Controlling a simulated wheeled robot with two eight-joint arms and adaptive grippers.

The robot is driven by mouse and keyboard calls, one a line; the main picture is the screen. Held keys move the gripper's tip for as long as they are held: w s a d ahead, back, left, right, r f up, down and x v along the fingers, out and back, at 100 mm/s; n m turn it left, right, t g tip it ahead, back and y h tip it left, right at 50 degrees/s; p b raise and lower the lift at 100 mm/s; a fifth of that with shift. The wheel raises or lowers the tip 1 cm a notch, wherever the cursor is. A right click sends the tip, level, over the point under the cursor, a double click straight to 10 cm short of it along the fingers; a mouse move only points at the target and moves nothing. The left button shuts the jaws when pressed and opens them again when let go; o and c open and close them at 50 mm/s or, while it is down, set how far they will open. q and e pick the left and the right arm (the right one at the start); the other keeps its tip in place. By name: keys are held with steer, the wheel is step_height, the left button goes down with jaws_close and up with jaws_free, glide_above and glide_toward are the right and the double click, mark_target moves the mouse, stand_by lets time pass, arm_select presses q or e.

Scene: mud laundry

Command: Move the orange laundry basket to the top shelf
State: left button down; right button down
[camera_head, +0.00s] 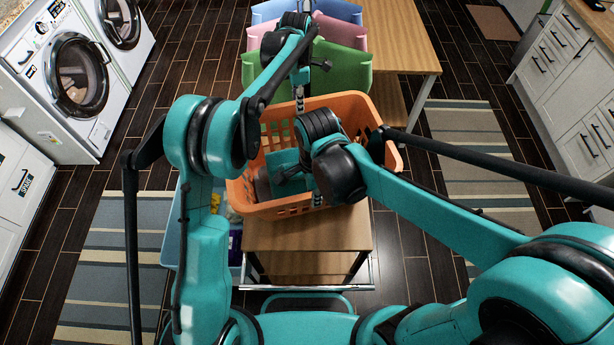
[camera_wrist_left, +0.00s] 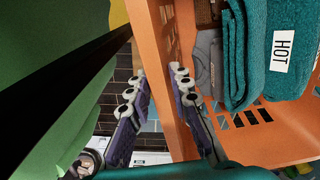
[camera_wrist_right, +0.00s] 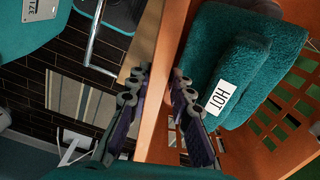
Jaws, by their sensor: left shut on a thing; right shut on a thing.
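The orange laundry basket (camera_head: 240,196) is at the middle of the head view, over the far part of a wooden shelf unit (camera_head: 300,237). I cannot tell whether it touches the wood. Folded teal towels with a HOT label (camera_wrist_left: 285,50) lie in it. My left gripper (camera_head: 299,103) is shut on the basket's far wall, with one finger each side of the wall in the left wrist view (camera_wrist_left: 165,105). My right gripper (camera_head: 318,197) is shut on the near wall, which also runs between its fingers in the right wrist view (camera_wrist_right: 157,105). My arms hide part of the basket.
Green (camera_head: 345,65), pink (camera_head: 340,32) and blue (camera_head: 340,10) bins stand in a row behind the basket. A wooden table (camera_head: 405,40) is at the back right. Washers (camera_head: 75,75) stand left, white cabinets (camera_head: 570,90) right. Striped rugs lie on both sides.

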arm_select(q)
steer(key=shift+r, duration=0.1)
arm_select(e)
steer(key=shift+w, duration=0.1)
arm_select(q)
steer(key=shift+s, duration=0.1)
